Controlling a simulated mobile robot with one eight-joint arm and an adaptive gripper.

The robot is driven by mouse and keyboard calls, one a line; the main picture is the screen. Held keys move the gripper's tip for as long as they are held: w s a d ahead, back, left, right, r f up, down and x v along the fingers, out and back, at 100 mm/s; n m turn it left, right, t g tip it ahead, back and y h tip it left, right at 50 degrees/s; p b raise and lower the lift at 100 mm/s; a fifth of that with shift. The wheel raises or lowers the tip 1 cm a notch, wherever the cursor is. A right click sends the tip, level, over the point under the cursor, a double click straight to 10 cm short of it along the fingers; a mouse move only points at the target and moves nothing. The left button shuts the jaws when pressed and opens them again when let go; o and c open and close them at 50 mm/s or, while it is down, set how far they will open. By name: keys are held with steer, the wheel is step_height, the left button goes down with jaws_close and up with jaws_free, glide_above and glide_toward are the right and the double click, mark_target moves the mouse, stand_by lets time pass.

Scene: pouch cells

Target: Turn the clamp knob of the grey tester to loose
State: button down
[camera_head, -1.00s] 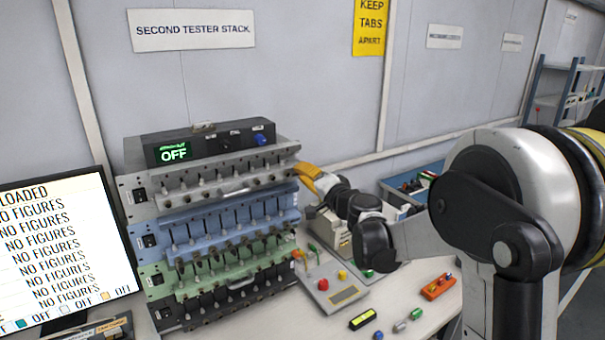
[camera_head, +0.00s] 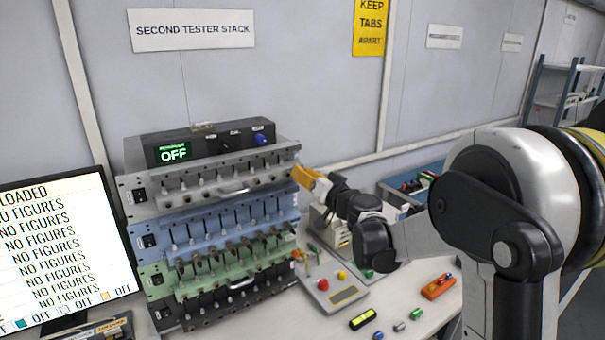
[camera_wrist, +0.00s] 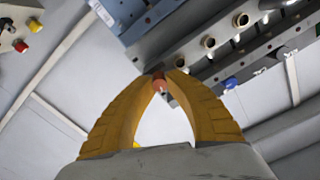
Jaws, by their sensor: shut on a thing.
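The grey tester (camera_head: 215,178) is the top drawer unit of the stack, under a black box whose display reads OFF (camera_head: 174,153). My gripper (camera_head: 297,173) has yellow fingers and is at the right end of the grey tester's front. In the wrist view my gripper (camera_wrist: 160,77) has its fingertips closed around a small red-orange knob (camera_wrist: 158,85). The fingers hide part of this knob, and its pointer or marking cannot be read. The grey tester's front also shows in the wrist view (camera_wrist: 250,50), close beyond the fingertips.
Blue (camera_head: 225,225), green (camera_head: 215,270) and dark (camera_head: 220,305) units sit below the grey one. A grey control box (camera_head: 335,293) with coloured buttons stands on the bench to the right. A monitor (camera_head: 65,250) stands at left. Small parts lie at the bench's front.

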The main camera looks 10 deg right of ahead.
stand_by(0.4)
steer(key=c, duration=1.3)
jaws_free()
steer(key=shift+s, duration=0.1)
steer(key=v, duration=1.1)
steer(key=shift+s, duration=0.35)
steer(key=shift+d, duration=0.1)
